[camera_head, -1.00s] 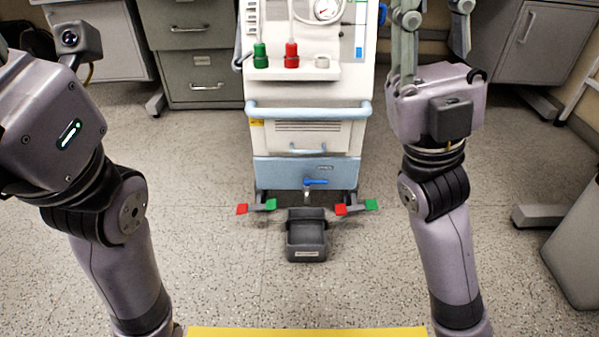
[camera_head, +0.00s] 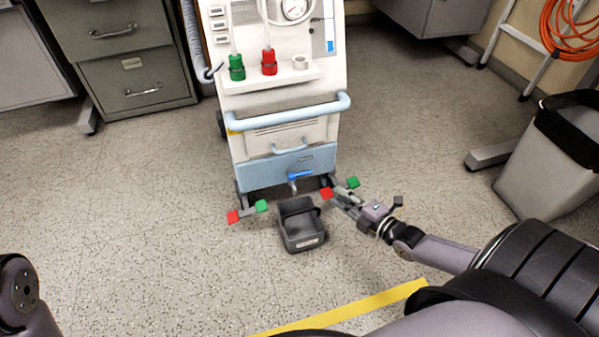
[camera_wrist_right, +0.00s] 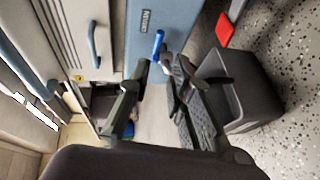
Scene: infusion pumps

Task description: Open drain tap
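The drain tap's blue lever (camera_head: 299,175) is at the bottom front of the white machine (camera_head: 285,110), low above the floor. The lever points sideways in the head view. A dark grey bin (camera_head: 301,232) stands on the floor below the tap. My right gripper (camera_head: 336,191) is low, just right of the tap and bin. In the right wrist view the right gripper (camera_wrist_right: 155,66) has its fingers apart with nothing between them. The blue lever (camera_wrist_right: 158,43) shows just beyond the fingertips, apparently not touched. My left gripper is out of view.
Red and green pedals (camera_head: 248,212) stick out at the machine's feet, with others beside my right gripper. A grey waste bin (camera_head: 545,165) stands at right and a drawer cabinet (camera_head: 135,75) at upper left.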

